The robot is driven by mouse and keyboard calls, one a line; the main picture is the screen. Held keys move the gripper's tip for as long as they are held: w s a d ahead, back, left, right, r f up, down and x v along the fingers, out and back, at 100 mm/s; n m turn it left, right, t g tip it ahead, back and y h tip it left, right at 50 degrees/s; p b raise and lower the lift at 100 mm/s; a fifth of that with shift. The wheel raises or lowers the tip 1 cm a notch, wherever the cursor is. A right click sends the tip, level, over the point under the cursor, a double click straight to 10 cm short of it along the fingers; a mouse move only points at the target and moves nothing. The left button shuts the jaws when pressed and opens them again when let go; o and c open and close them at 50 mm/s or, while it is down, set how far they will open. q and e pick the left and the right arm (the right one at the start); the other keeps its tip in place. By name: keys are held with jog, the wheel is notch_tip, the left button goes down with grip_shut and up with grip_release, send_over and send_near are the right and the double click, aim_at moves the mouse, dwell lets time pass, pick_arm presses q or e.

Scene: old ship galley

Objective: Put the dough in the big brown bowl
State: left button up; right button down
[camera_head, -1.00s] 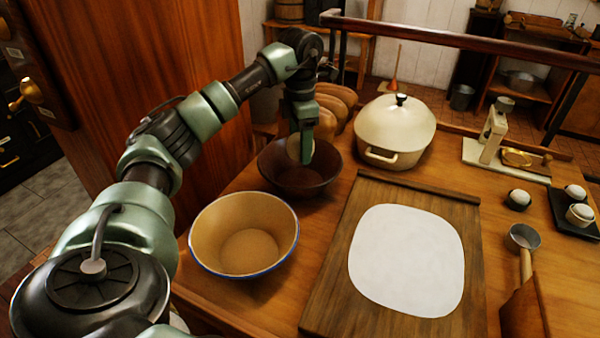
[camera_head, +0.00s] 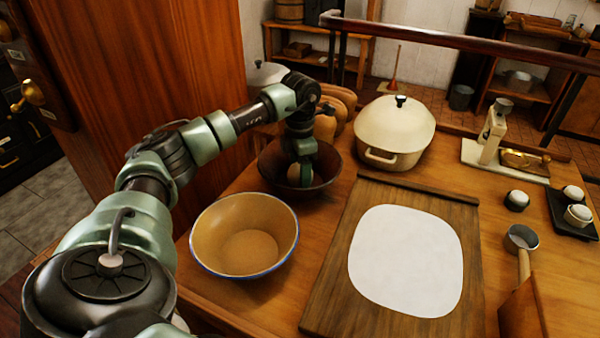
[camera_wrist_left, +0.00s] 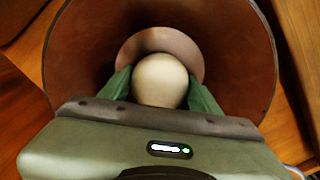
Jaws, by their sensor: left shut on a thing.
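The big brown bowl (camera_head: 328,176) stands on the table behind a yellow bowl. My left gripper (camera_head: 300,172) reaches down inside the brown bowl and is shut on the dough (camera_head: 293,185), a pale round ball. In the left wrist view the dough (camera_wrist_left: 160,80) sits between the two green fingers, over the middle of the brown bowl (camera_wrist_left: 85,45). I cannot tell whether the dough touches the bowl's bottom. My right gripper is in neither view.
The yellow bowl with a blue rim (camera_head: 210,235) stands in front of the brown bowl. A cream lidded pot (camera_head: 395,130) stands right of it, bread loaves (camera_head: 335,105) behind. A wooden board (camera_head: 335,290) with a white sheet (camera_head: 405,260) lies to the right.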

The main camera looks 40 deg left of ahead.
pick_arm(q)
jog(key=o, duration=1.5)
jog(key=shift+f, duration=0.1)
jog(key=shift+c, duration=0.2)
jog(key=shift+o, duration=1.2)
jog(key=shift+r, duration=0.55)
notch_tip(320, 180, up, 11)
jog(key=shift+r+b, duration=0.15)
jog(key=shift+b, duration=0.25)
